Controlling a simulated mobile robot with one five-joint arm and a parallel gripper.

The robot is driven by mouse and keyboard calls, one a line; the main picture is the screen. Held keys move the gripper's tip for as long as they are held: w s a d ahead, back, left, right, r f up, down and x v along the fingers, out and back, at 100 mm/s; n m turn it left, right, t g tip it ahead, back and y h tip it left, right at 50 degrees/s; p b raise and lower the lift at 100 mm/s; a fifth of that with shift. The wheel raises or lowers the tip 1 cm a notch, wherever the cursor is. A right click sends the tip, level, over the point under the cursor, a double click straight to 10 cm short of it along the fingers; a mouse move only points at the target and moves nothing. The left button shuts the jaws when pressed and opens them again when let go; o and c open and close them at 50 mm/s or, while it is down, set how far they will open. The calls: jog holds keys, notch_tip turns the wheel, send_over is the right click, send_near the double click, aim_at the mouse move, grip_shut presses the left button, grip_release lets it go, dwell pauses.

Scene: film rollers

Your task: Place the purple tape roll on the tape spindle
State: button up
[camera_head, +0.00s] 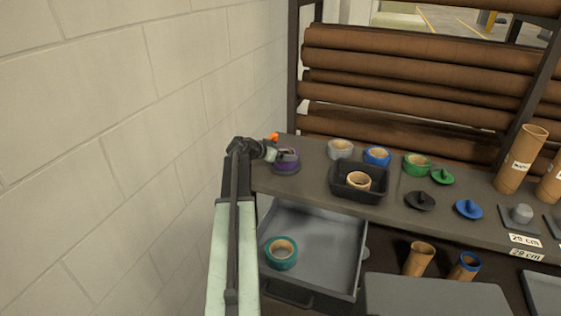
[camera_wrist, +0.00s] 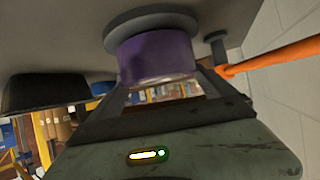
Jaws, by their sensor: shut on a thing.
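The purple tape roll (camera_head: 289,166) is at the left end of the shelf. It also shows in the wrist view (camera_wrist: 156,57), where the picture is upside down. The roll sits against a round grey base (camera_wrist: 150,22), which I take to be the tape spindle's. The roll looks level and lined up with this base; whether a thin gap remains I cannot tell. The spindle's post is hidden by the roll. My gripper (camera_head: 285,154) is shut on the purple tape roll, with its fingers (camera_wrist: 165,90) at the roll's sides.
An orange piece (camera_wrist: 275,59) by a small grey post (camera_wrist: 217,50) stands close to the roll. A black tray (camera_head: 345,190) with a tan roll, plus grey, blue and green rolls, lies right. The open drawer (camera_head: 330,240) below holds a teal roll (camera_head: 281,253). A wall rises left.

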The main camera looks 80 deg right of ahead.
jog(key=shift+f, duration=0.35)
jog(key=o, duration=1.3)
jog(key=shift+r+p, duration=0.2)
jog(key=shift+p, duration=0.1)
jog(key=p+v, duration=0.5)
jog(key=v, duration=0.7)
jog(key=shift+p, duration=0.35)
